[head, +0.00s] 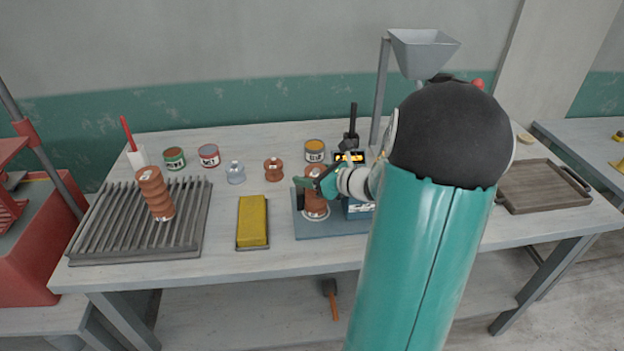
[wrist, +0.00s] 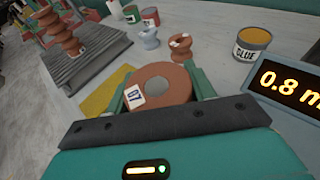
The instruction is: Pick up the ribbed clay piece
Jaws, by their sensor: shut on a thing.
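A tall ribbed reddish-brown clay piece (head: 156,194) stands slightly tilted on the grey slatted rack (head: 95,247); it also shows at the upper left of the wrist view (wrist: 64,36). My gripper (head: 317,184) is away from it, near the table's middle. The gripper is shut on another reddish-brown clay piece (head: 315,207), above or on a blue-grey base plate (head: 330,231); I cannot tell if it touches the plate. In the wrist view this held clay piece (wrist: 178,77) shows a round top, a central hole and a white label. The fingers hide its sides.
A yellow block (head: 253,222) lies left of the plate. A lit display (wrist: 285,88) stands right of the gripper. A wooden tray (head: 540,200) is far right.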

